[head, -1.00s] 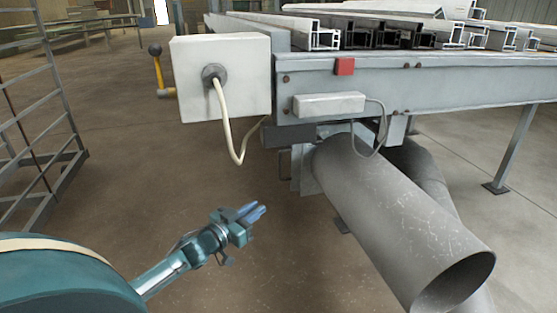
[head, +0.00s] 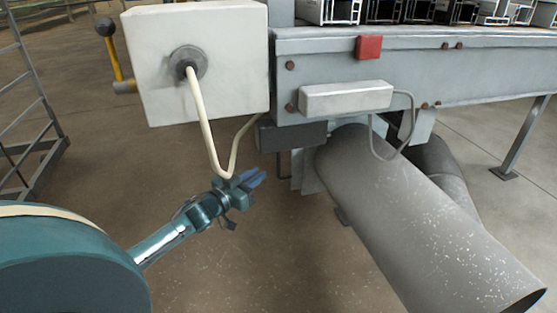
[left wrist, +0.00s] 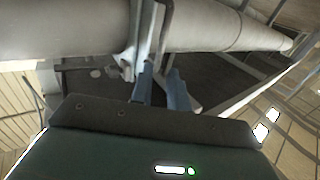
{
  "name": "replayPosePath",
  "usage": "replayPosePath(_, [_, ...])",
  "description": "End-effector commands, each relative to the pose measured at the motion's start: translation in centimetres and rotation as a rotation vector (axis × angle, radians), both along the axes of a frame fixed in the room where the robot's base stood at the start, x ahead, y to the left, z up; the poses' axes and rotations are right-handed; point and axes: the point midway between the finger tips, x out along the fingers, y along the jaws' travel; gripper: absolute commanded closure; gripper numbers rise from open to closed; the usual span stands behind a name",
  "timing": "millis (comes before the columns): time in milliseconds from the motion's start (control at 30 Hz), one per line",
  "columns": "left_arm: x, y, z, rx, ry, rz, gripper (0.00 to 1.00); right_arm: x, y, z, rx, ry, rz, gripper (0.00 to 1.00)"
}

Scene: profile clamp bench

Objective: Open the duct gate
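The grey duct (head: 420,220) slopes down to the front right from under the bench. At its upper end, a flat grey plate (head: 306,172) shows, which looks like the duct gate, with a thin dark bar (head: 284,163) at its left. My left gripper (head: 254,178) points at it from the left, a short way off, and holds nothing. In the left wrist view the two blue fingers (left wrist: 160,88) are apart, with the plate and its bracket (left wrist: 134,45) just beyond them, against the duct (left wrist: 70,38). Whether a finger touches it cannot be told. My right gripper is out of view.
A white box (head: 195,65) with a hanging cream cable (head: 208,130) is above my left gripper. The bench beam (head: 450,75) carries a red block (head: 368,47) and a small grey box (head: 345,97). The floor below my gripper is clear.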

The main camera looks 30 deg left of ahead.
Motion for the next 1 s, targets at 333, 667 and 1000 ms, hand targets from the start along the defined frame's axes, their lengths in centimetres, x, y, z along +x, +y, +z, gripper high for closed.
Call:
replayPosePath(333, [6.5,-0.7,-0.2,0.000,-0.004,0.001,0.83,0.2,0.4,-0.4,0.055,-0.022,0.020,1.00])
replayPosePath(667, [10.1,-1.2,-0.1,-0.001,-0.001,0.000,0.83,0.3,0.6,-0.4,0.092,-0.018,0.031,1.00])
replayPosePath(1000, [10.5,-1.2,0.0,-0.001,0.000,0.000,0.83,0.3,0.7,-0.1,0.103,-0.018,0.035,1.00])
